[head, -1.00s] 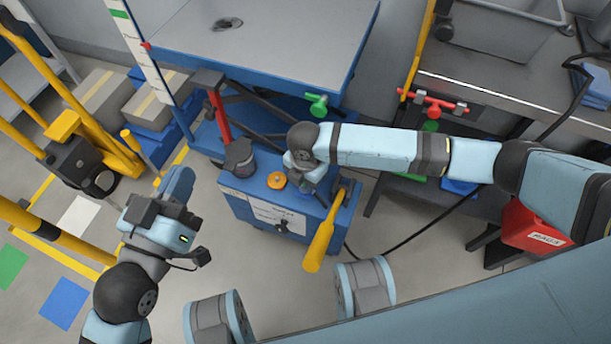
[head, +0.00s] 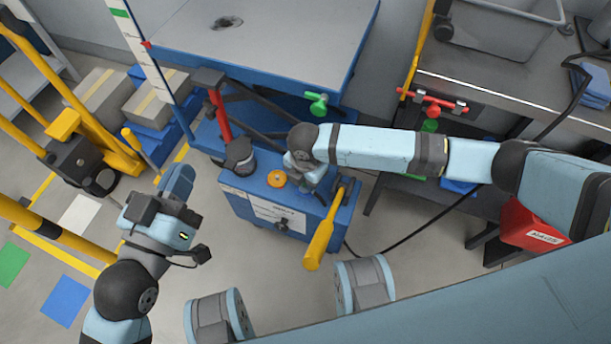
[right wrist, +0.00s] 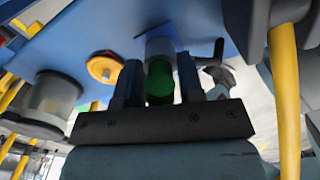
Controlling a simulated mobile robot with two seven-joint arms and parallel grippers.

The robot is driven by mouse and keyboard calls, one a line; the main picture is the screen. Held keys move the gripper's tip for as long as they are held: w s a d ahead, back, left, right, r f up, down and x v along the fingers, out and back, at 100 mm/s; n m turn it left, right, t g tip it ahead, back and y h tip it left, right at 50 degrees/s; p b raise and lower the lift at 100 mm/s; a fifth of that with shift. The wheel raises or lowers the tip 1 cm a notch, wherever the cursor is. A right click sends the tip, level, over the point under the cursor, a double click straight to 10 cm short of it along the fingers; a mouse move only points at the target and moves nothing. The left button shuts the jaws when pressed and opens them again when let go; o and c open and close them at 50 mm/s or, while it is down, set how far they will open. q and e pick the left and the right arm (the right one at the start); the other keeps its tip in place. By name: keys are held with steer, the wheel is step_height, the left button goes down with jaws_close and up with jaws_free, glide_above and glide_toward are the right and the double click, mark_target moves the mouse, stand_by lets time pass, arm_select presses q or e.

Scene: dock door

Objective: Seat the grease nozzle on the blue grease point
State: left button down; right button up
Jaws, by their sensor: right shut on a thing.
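My right gripper (right wrist: 160,82) is shut on the grease nozzle (right wrist: 160,85), a short cylinder with a green part and a grey part. In the head view my right gripper (head: 312,184) is over the top of the blue cabinet (head: 237,182), and its wrist hides the nozzle. In the right wrist view the nozzle's grey part lies against a darker blue patch (right wrist: 180,33) on the blue surface, apparently the blue grease point. I cannot tell whether they touch. My left gripper (head: 177,182) is left of the cabinet, away from it; its fingers are not clear.
An orange knob (right wrist: 103,68) and a dark round cap (head: 240,155) stand left of my right gripper. A yellow lever (head: 320,240) stands close on its right. A blue lift table (head: 270,40) is behind, with a green valve handle (head: 318,103) on its edge.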

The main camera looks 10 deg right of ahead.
steer(key=shift+f, duration=0.3)
steer(key=o, duration=0.8)
